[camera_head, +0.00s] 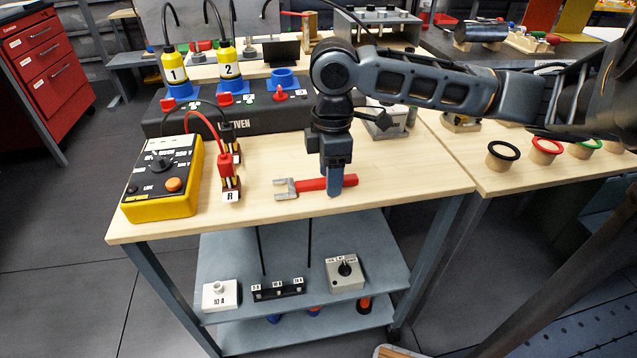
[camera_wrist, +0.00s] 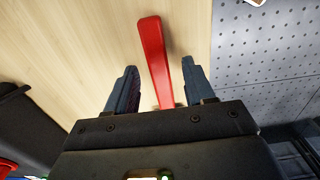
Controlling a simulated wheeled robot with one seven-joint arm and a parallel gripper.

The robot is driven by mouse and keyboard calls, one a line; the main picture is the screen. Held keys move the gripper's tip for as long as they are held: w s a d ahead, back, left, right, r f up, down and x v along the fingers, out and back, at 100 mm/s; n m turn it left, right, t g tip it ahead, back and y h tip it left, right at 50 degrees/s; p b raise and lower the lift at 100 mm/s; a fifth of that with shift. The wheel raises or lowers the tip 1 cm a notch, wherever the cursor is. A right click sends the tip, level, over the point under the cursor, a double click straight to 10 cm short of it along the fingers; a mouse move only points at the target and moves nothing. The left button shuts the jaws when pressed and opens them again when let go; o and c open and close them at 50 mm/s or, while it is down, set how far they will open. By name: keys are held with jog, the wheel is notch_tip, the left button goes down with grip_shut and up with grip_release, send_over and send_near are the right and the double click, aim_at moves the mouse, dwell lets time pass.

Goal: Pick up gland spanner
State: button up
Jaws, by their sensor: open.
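The gland spanner (camera_head: 310,185) lies flat near the front edge of the wooden bench top (camera_head: 400,197). It has a red handle and a grey forked head at its left end. My gripper (camera_head: 334,188) points down over the handle. In the wrist view, the red handle (camera_wrist: 154,55) runs between the two fingers of my gripper (camera_wrist: 160,88), with a gap on each side. The fingers are open. The spanner's grey head is hidden in the wrist view by the gripper body.
A yellow tester (camera_head: 162,180) and red-capped plugs (camera_head: 228,175) stand left of the spanner. A dark unit with blue sockets (camera_head: 235,115) is behind it. A grey shelf (camera_head: 300,255) with small boxes lies below. Coloured rings (camera_head: 545,148) sit on the right bench.

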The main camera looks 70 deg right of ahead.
grip_shut()
dwell(0.3)
jog(key=shift+r, duration=0.15)
dwell(0.3)
